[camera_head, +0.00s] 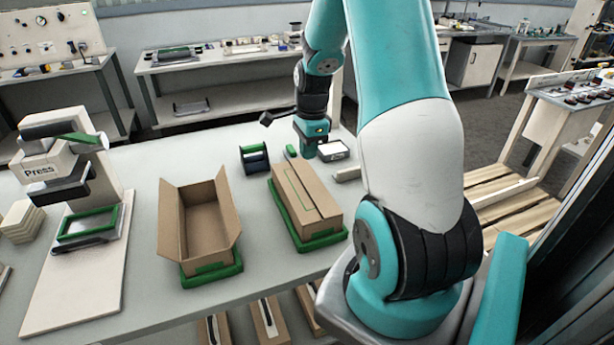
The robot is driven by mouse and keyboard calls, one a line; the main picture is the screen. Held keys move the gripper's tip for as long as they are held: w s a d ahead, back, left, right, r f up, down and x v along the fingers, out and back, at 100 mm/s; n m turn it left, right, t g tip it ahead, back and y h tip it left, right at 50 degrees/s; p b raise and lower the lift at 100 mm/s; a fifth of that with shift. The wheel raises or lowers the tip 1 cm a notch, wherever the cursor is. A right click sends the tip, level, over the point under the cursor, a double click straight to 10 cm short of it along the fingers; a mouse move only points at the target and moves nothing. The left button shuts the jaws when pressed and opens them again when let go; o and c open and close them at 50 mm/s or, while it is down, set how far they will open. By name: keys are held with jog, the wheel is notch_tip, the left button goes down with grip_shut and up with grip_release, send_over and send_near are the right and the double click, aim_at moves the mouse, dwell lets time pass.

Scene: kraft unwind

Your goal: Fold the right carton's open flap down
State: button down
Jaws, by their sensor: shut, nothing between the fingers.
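The right carton (313,197) is brown cardboard and sits in a green tray (322,241) on the table. My gripper (309,152) is behind the carton's far end, low over the table, apart from the carton as far as I can see. It looks shut and empty; its fingertips are small and hard to make out.
An open, empty-looking carton (201,221) stands in another green tray (214,277) to the left. A dark tape-roll-like object (255,158) and a small white-topped box (333,150) are near my gripper. A press (62,165) stands at far left.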

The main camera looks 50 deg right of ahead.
aim_at(306, 187)
jog(key=f, duration=0.3)
jog(key=f+p, duration=0.1)
jog(key=f, duration=0.1)
jog(key=f+p, duration=0.1)
jog(key=f, duration=0.2)
jog(key=shift+w+a+f, duration=0.1)
jog(key=shift+a+f, duration=0.15)
jog(key=shift+f, duration=0.1)
jog(key=shift+a+f+b, duration=0.15)
jog(key=shift+f+b, duration=0.5)
jog(key=shift+a, duration=0.1)
jog(key=shift+r+p, duration=1.05)
jog(key=shift+r, duration=0.05)
notch_tip(306, 187, up, 13)
